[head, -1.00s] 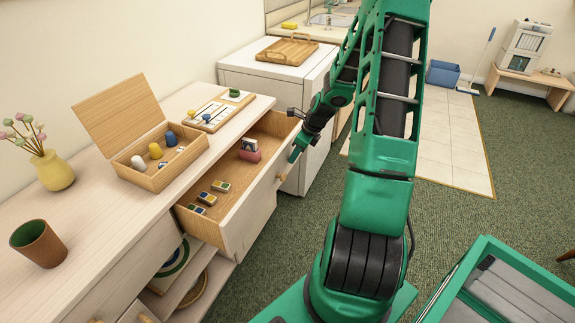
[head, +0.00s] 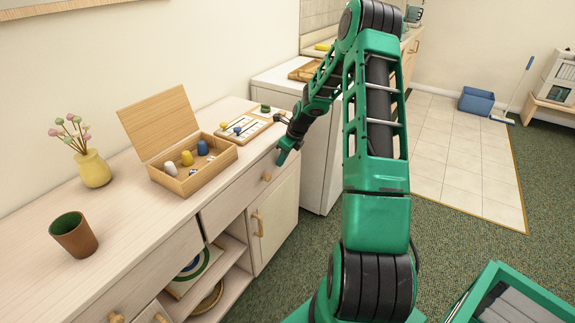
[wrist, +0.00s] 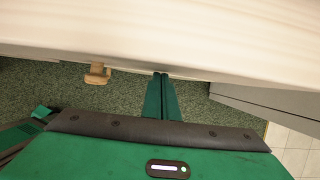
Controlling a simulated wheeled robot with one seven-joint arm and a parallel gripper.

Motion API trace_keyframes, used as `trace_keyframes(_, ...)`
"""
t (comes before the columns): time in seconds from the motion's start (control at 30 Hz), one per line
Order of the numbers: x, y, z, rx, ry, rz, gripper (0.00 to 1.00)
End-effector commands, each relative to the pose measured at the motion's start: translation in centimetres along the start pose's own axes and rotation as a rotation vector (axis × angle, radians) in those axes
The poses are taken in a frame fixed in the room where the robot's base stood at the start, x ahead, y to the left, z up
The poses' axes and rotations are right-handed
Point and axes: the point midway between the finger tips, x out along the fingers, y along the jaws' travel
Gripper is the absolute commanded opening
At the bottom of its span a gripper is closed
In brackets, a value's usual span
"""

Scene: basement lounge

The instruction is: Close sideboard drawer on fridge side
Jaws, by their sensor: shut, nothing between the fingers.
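The pale wooden sideboard (head: 128,235) runs along the left wall. Its drawer on the fridge side (head: 236,201) now sits flush, or nearly so, with the front, and its inside is hidden. Its wooden knob (head: 267,177) shows below the top edge, and a wooden knob also shows in the wrist view (wrist: 97,74). My gripper (head: 281,160) is at the front of that drawer, to the right of the knob. In the wrist view my gripper's fingers (wrist: 160,76) are together and empty, with the tips at the pale wood edge; whether they touch it I cannot tell.
On the sideboard top stand an open wooden box with pegs (head: 196,178), a game board (head: 240,131), a brown cup (head: 73,235) and a yellow vase (head: 93,168). The white fridge (head: 318,165) stands just beyond. Green carpet (head: 275,265) lies clear in front.

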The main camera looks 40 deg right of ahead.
Motion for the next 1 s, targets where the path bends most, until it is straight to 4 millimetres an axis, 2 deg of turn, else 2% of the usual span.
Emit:
trace_keyframes(0.3, 0.5, 0.0, 1.3, 0.000, -0.005, 0.000, 0.00)
trace_keyframes(0.7, 0.5, 0.2, 2.0, -0.008, -0.015, 0.001, 0.00)
trace_keyframes(0.87, 0.3, 0.2, 1.5, -0.008, -0.012, 0.001, 0.00)
trace_keyframes(1.0, -0.2, -0.1, -0.2, -0.003, -0.004, 0.000, 0.00)
